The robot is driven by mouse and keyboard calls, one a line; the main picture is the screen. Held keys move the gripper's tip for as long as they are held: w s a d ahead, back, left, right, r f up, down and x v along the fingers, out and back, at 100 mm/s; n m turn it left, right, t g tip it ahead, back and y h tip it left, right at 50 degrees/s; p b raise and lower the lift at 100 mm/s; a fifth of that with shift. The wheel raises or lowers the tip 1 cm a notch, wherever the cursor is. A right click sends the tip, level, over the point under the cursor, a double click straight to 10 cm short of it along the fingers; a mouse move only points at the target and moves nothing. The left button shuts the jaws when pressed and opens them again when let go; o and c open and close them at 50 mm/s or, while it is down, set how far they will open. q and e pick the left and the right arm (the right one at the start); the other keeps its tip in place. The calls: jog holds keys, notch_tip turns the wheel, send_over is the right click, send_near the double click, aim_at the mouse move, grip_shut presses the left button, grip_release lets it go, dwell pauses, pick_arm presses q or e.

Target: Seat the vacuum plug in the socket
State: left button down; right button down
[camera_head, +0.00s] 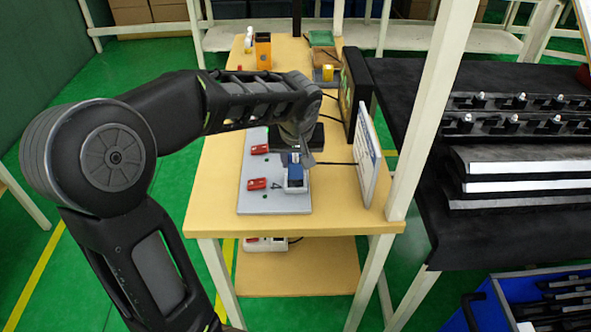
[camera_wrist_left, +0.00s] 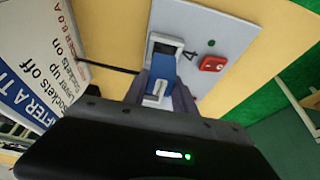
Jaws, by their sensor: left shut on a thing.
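The blue vacuum plug (camera_head: 295,174) is between the fingers of my left gripper (camera_head: 296,160), over the right side of the grey board (camera_head: 275,202). In the left wrist view the fingers are shut around the blue plug (camera_wrist_left: 163,66), and its far end meets the pale-framed socket (camera_wrist_left: 166,43). The socket also shows in the head view (camera_head: 296,190) under the plug. I cannot tell how deep the plug sits, as the fingers and plug hide the opening. My right gripper is out of view.
Red switches (camera_head: 257,184) sit on the board left of the socket. A white sign (camera_head: 368,160) and a dark monitor (camera_head: 354,92) stand close on the right. An orange box (camera_head: 263,50) is at the table's far end. The yellow table (camera_head: 215,205) is clear left of the board.

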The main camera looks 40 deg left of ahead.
aim_at(296, 170)
pick_arm(q)
jog(key=shift+f, duration=1.85)
jog(key=shift+f, duration=0.25)
jog(key=c, duration=1)
grip_release()
jog(key=shift+r, duration=0.1)
jog(key=shift+r, duration=0.1)
jog(key=shift+r+p, duration=0.2)
jog(key=shift+p, duration=0.1)
jog(key=b+v, duration=0.1)
jog(key=v, duration=1)
jog(key=shift+s+d+r, duration=0.15)
jog(key=shift+r, duration=0.2)
